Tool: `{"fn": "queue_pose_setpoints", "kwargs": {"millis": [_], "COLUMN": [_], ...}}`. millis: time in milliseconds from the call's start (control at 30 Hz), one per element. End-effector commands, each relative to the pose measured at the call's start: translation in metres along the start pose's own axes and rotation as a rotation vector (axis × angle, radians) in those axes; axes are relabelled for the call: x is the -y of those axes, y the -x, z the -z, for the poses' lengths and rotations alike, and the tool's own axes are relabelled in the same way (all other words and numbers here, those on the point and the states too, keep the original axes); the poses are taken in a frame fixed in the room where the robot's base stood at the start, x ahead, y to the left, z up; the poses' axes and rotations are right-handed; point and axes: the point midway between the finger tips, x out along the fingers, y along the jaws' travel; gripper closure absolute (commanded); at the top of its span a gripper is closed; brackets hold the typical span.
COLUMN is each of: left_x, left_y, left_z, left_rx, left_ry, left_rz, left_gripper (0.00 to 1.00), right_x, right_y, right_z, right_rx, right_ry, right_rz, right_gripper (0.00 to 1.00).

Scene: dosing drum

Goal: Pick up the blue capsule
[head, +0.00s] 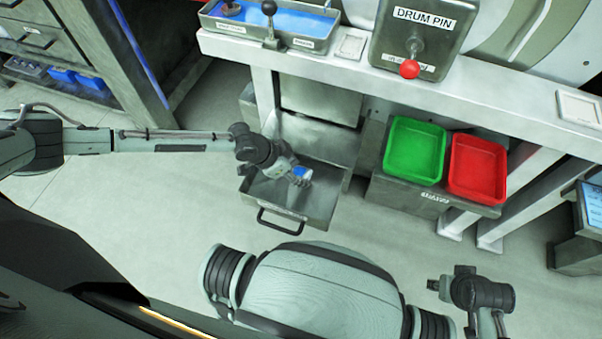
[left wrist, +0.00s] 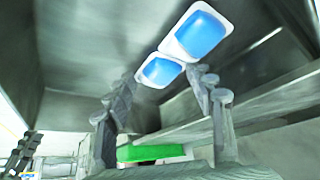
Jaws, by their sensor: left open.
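The blue capsule (head: 303,172), blue with a white rim, is inside the open metal drawer (head: 333,212) in the head view. My left gripper (head: 298,179) reaches down into the drawer, right at the capsule, and partly covers it. In the left wrist view the gripper (left wrist: 165,88) is open. A blue, white-rimmed shape (left wrist: 160,70) lies between and just beyond its fingertips. A second, larger such shape (left wrist: 201,36) adjoins it; I cannot tell whether it is a separate piece. My right arm shows at the lower right of the head view, its jaws unclear.
A green bin (head: 387,165) and a red bin (head: 453,181) stand right of the drawer. Above are a bench (head: 480,92), a blue-filled tray (head: 233,27) and a drum pin panel with a red knob (head: 409,69).

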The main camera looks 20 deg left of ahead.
Motion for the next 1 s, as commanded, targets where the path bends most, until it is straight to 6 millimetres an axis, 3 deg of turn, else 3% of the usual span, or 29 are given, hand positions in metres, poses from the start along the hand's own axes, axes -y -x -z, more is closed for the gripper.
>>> {"fn": "queue_pose_setpoints", "kwargs": {"millis": [200,367,733,933,1000], "left_x": [0.0,0.0,0.0,0.0,-0.009], "left_y": [-0.001,-0.001,0.0,0.011,0.013], "left_z": [0.0,0.0,0.0,0.007,-0.002], "left_rx": [0.0,0.0,0.0,-0.001,0.003], "left_ry": [0.0,0.0,0.0,0.0,0.002], "left_rz": [0.0,0.0,0.0,-0.001,-0.004], "left_gripper": [0.46,0.62,0.62,0.62,0.62], "right_x": [-0.004,-0.005,-0.005,-0.004,-0.003], "right_y": [0.003,0.003,-0.001,0.0,0.0], "right_z": [0.004,0.003,-0.001,0.0,0.001], "right_rx": [-0.01,-0.008,0.003,0.0,-0.002], "right_ry": [-0.001,0.0,0.001,0.002,0.003], "right_rz": [-0.006,-0.008,-0.007,-0.005,-0.004], "right_gripper": [0.6,0.6,0.6,0.6,0.6]}}
